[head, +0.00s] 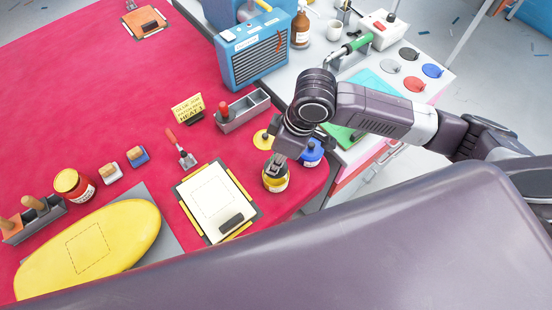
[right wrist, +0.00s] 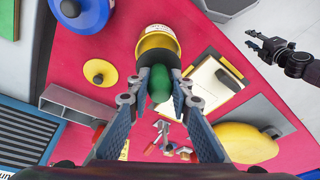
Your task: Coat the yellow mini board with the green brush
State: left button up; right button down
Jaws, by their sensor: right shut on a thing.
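The yellow mini board (head: 128,222) lies flat on a grey pad at the lower left of the head view; it also shows in the right wrist view (right wrist: 245,143). My right gripper (right wrist: 160,82) is shut on the green brush (right wrist: 159,88), with its green handle between the fingers. In the head view the right gripper (head: 280,158) hangs over the yellow pot (head: 275,181). The pot (right wrist: 157,42) lies just past the brush, and the bristles are hidden. My left gripper (right wrist: 262,45) shows only in the right wrist view, apparently open and empty, away from the board.
A clipboard with white sheet (head: 207,193) lies between pot and board. A yellow lid (head: 263,138) and a blue pot (head: 311,155) stand close to the right gripper. A grey trough (head: 242,112), blue heater (head: 252,50) and brush rack (head: 37,222) stand around.

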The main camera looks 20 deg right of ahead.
jog(key=shift+f, duration=0.5)
dwell(0.6)
jog(key=shift+s+f+p, duration=0.1)
jog(key=shift+p, duration=0.25)
dwell(2.0)
notch_tip(320, 180, up, 7)
jog(key=p, duration=0.9)
dwell(0.9)
